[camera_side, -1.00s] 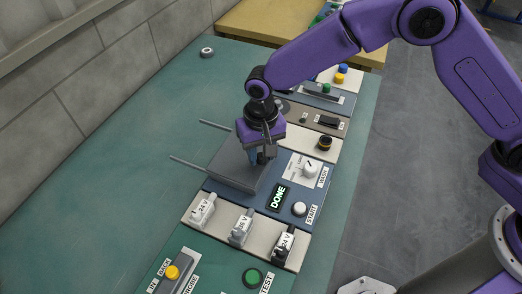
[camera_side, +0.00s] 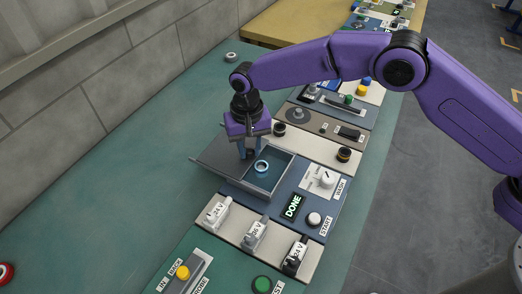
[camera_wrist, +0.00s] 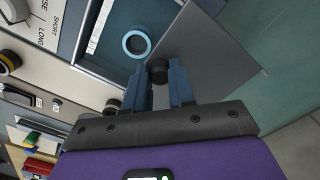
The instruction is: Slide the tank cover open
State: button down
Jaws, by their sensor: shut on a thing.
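The grey flat tank cover (camera_side: 216,158) lies slid to the left on its rails, so part of the tank (camera_side: 284,176) is uncovered. A pale blue ring (camera_side: 262,167) lies inside the open part; it also shows in the wrist view (camera_wrist: 137,43). My gripper (camera_side: 248,154) points down over the cover. In the wrist view its blue fingers (camera_wrist: 164,80) are shut on the dark knob (camera_wrist: 158,72) near the cover's edge. The lit DONE display (camera_side: 292,206) is on the panel right of the tank.
A WASH dial (camera_side: 326,179) and a START button (camera_side: 314,219) sit right of the tank. Several 24 V and 36 V plugs or switches (camera_side: 255,235) stand in front. Panels with knobs run behind.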

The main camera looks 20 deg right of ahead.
jog(key=shift+w+a, duration=1.15)
jog(key=shift+w, duration=0.05)
jog(key=c, duration=0.9)
grip_release()
jog(key=shift+c, duration=0.2)
jog(key=shift+r, duration=0.1)
notch_tip(320, 180, up, 12)
